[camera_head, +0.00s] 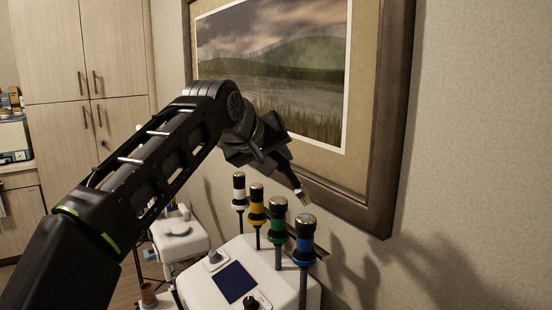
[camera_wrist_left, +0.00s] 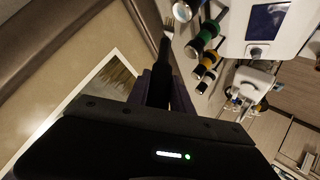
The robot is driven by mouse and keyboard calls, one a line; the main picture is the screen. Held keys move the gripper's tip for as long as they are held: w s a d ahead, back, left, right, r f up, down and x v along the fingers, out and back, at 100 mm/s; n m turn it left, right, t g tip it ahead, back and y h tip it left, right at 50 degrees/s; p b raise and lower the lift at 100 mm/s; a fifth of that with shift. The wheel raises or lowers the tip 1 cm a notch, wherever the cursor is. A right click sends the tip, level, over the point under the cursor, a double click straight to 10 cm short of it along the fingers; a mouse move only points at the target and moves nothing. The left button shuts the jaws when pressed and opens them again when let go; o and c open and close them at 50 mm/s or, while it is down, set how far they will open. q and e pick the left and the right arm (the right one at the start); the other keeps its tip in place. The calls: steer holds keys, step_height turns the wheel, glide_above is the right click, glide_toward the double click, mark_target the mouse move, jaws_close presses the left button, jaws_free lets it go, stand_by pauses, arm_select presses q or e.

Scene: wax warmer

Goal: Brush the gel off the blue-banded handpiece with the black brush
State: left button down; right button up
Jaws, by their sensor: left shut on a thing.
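The blue-banded handpiece (camera_head: 304,246) stands upright at the front right end of a row on the white machine, its pale top facing up. I cannot make out gel on it. My left gripper (camera_head: 281,158) is shut on the black brush (camera_head: 297,180), above and behind the row. The brush points down to the right, its light bristle tip above the green-banded handpiece and apart from the blue-banded one. In the left wrist view the brush (camera_wrist_left: 165,75) runs up from the gripper (camera_wrist_left: 156,88), with the blue-banded handpiece (camera_wrist_left: 184,11) near its bristles. My right gripper is not in view.
White- (camera_head: 239,188), yellow- (camera_head: 257,205) and green-banded (camera_head: 279,222) handpieces stand in the same row. The white machine (camera_head: 214,287) has a dark screen. A framed picture (camera_head: 395,130) on the wall is close behind the gripper. A white stand (camera_head: 183,243) is at left.

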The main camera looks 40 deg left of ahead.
arm_select(q)
steer(key=shift+r+p, duration=0.55)
steer(key=shift+r, duration=0.4)
steer(key=shift+r+p, duration=0.4)
steer(key=shift+r, duration=0.5)
steer(key=shift+f, duration=0.15)
step_height(320, 180, down, 7)
steer(key=b, duration=0.5)
steer(key=shift+b, duration=0.3)
